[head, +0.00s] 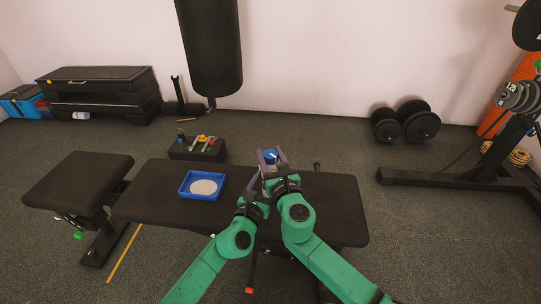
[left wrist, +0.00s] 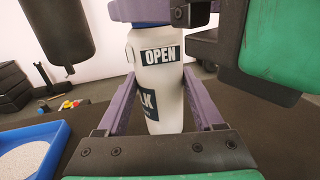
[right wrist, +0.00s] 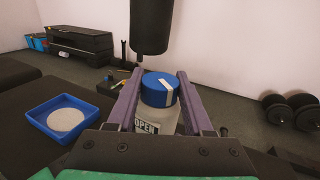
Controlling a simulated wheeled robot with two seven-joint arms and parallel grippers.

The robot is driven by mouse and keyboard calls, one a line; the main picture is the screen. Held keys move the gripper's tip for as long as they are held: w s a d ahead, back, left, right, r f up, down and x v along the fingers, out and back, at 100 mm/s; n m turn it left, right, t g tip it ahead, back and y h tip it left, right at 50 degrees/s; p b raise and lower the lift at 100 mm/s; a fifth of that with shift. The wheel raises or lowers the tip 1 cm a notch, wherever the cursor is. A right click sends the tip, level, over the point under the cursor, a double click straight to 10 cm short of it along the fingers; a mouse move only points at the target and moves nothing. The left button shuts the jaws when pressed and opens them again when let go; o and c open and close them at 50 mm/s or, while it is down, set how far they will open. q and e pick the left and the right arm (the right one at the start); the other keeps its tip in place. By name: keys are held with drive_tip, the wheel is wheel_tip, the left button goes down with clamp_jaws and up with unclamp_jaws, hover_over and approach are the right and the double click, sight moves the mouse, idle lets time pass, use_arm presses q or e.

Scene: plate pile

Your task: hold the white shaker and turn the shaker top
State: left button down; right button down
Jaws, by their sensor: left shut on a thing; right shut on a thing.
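The white shaker (left wrist: 160,85) stands upright on the black bench, with a dark "OPEN" label and a lower dark label in the left wrist view. Its blue shaker top (right wrist: 158,88) has a pale stripe across it and also shows in the head view (head: 270,155). My left gripper (head: 257,177) is shut on the shaker's body, one finger on each side. My right gripper (right wrist: 158,90) is above it, shut on the shaker top with its fingers on both sides. In the head view my grippers hide most of the shaker's body.
A blue tray (head: 183,189) with a pale round disc (head: 204,187) lies on the black bench (head: 335,205), left of the shaker. A dark box (head: 190,155) with small coloured items stands behind. Dumbbells (head: 420,126) and a rack (head: 450,178) are at the right.

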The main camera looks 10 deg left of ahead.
sight(270, 154)
drive_tip(key=shift+m+t+h, duration=0.5)
drive_tip(key=shift+m+h, duration=0.4)
drive_tip(key=shift+h, duration=0.5)
drive_tip(key=shift+c, duration=1.4)
unclamp_jaws()
wheel_tip(270, 154, up, 10)
